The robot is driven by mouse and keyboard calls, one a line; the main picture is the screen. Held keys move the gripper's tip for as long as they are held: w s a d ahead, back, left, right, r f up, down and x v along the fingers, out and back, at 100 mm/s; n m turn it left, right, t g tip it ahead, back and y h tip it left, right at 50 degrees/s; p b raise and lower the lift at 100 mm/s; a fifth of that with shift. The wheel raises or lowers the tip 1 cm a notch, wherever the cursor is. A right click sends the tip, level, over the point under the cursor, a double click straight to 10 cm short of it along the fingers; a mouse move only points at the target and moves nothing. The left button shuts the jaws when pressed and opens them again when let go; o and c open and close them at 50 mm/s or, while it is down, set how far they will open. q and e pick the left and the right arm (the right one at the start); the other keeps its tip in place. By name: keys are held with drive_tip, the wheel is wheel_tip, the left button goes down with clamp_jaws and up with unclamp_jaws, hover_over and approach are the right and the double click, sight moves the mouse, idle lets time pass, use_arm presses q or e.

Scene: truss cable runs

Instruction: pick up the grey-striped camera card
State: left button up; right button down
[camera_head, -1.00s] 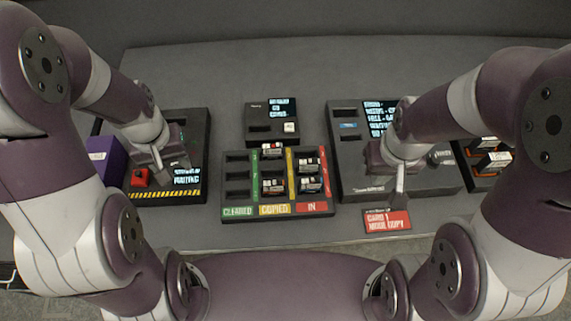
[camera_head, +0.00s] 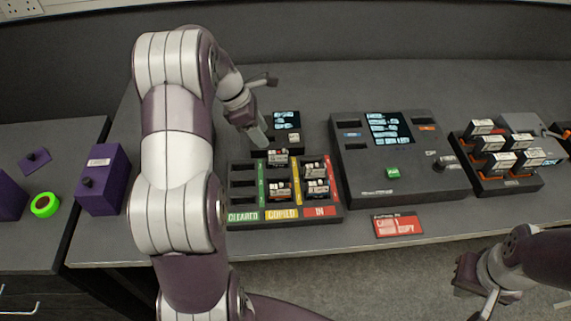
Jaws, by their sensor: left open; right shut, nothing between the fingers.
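A dark tray (camera_head: 235,199) has columns marked CLEARED, COPIED and IN. One camera card (camera_head: 278,157) stands at the back of the middle column, and another card (camera_head: 280,191) is at its front. Two more cards (camera_head: 315,169) (camera_head: 318,188) are in the IN column. The cards are too small for me to tell which has grey stripes. My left gripper (camera_head: 261,138) is open and empty, above the small reader (camera_head: 289,136) behind the tray. My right gripper (camera_head: 483,299) is shut and empty at the lower right, off the table's front edge.
A large console (camera_head: 365,174) with a screen and green button stands right of the tray. A red sign (camera_head: 398,225) lies before it. A rack (camera_head: 511,185) of several blocks is further right. A purple box (camera_head: 103,180) stands left.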

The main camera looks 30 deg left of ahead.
sight(278, 152)
use_arm(q)
drive_tip(key=x, duration=0.6)
drive_tip(key=shift+d, duration=0.2)
drive_tip(key=x, duration=0.5)
drive_tip(key=shift+w, duration=0.35)
clamp_jaws()
